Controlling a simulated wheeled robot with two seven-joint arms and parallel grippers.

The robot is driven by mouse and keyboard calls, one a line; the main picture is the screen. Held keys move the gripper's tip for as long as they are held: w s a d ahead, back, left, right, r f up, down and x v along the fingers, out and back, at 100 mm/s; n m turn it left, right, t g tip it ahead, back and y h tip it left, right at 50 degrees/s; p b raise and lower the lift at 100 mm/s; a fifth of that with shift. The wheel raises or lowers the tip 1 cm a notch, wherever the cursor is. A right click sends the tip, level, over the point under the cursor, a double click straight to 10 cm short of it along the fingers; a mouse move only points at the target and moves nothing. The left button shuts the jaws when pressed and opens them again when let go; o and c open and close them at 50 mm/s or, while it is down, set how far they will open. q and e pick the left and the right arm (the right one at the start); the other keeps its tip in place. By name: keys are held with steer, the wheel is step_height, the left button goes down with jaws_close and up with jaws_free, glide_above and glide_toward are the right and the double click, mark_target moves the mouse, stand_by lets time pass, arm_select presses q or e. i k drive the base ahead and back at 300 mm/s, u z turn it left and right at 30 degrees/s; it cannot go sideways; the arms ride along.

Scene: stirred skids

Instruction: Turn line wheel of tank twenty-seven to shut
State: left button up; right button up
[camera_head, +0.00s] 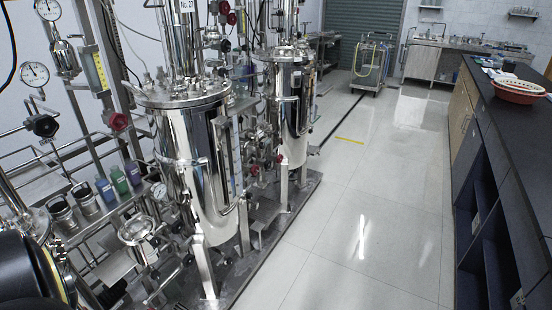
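A label reading "No. 27" (187,4) is on the upright column above the nearest polished steel tank (190,150). Left of this tank, a red handwheel (117,121) and a black handwheel (43,125) sit on the pipework. Small red handwheels (224,7) show higher up, right of the label. More small red handles (254,170) show low between the two tanks. I cannot tell which one is the line wheel, or how far any is turned. Neither gripper is in view. A black rounded part with a yellow band at the lower left edge seems to be my arm.
A second steel tank (290,105) stands behind on the same skid (255,265). Gauges (34,74) and bottles (106,192) are at left. Open tiled floor (350,220) runs down the middle. A dark counter (515,130) bounds the right; a cart (368,68) stands at the back.

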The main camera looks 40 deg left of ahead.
mark_target(254, 167)
steer(key=u, duration=0.3)
steer(key=i, duration=1.85)
steer(key=u, duration=1.95)
steer(key=i, duration=0.95)
steer(key=u, duration=0.9)
